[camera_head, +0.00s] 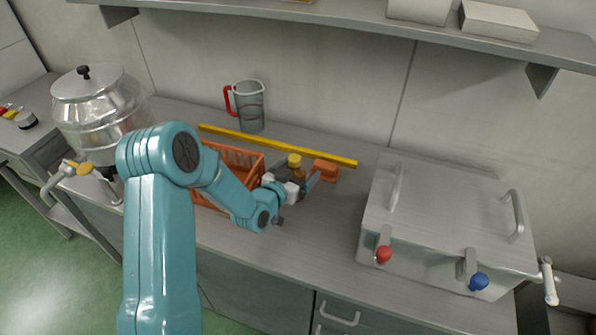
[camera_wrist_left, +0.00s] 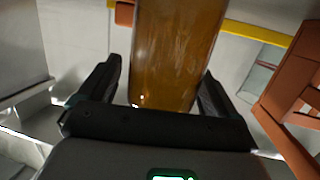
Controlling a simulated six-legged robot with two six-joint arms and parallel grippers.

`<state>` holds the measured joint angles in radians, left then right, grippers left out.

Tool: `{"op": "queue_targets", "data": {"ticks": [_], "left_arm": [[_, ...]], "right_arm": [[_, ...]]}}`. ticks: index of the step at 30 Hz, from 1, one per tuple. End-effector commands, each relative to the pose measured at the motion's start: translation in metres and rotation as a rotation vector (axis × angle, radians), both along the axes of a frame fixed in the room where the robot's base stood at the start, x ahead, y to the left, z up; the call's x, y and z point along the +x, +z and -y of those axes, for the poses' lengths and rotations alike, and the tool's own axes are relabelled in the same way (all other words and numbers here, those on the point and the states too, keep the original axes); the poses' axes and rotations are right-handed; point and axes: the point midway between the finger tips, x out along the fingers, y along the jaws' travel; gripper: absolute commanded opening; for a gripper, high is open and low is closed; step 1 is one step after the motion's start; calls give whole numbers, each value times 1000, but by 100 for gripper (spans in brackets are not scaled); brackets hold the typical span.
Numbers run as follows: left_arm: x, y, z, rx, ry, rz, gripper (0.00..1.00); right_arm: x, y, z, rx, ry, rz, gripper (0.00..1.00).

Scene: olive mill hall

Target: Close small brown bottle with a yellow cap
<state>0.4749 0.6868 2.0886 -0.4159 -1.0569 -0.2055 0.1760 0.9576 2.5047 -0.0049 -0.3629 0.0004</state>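The small brown bottle (camera_head: 299,174) stands upright on the counter, right of the orange crate. Its yellow cap (camera_head: 295,160) shows at the top; how firmly it sits cannot be told. My left gripper (camera_head: 302,187) is at the bottle, partly hiding its lower part. In the left wrist view the amber bottle (camera_wrist_left: 175,55) stands between the two spread fingers of my left gripper (camera_wrist_left: 158,85). A gap shows between the left finger and the glass; the right finger is close to the glass. The cap is outside the wrist view. My right gripper is not in view.
The orange crate (camera_head: 243,158) is close left of the bottle, partly behind my left arm. An orange block (camera_head: 326,170) lies just right. A yellow bar (camera_head: 280,146) and a jug (camera_head: 250,107) are behind.

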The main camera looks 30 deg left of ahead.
Motion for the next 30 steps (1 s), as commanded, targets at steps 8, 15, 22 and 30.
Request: {"op": "queue_targets", "data": {"ticks": [8, 15, 22, 30], "left_arm": [[-7, 3, -1, 0, 1, 0, 92], [-57, 12, 1, 1, 3, 0, 92], [-100, 21, 3, 2, 3, 1, 92], [-118, 26, 5, 0, 0, 0, 92]], "right_arm": [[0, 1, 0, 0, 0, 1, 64], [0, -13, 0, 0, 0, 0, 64], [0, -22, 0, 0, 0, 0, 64], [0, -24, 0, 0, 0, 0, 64]]}}
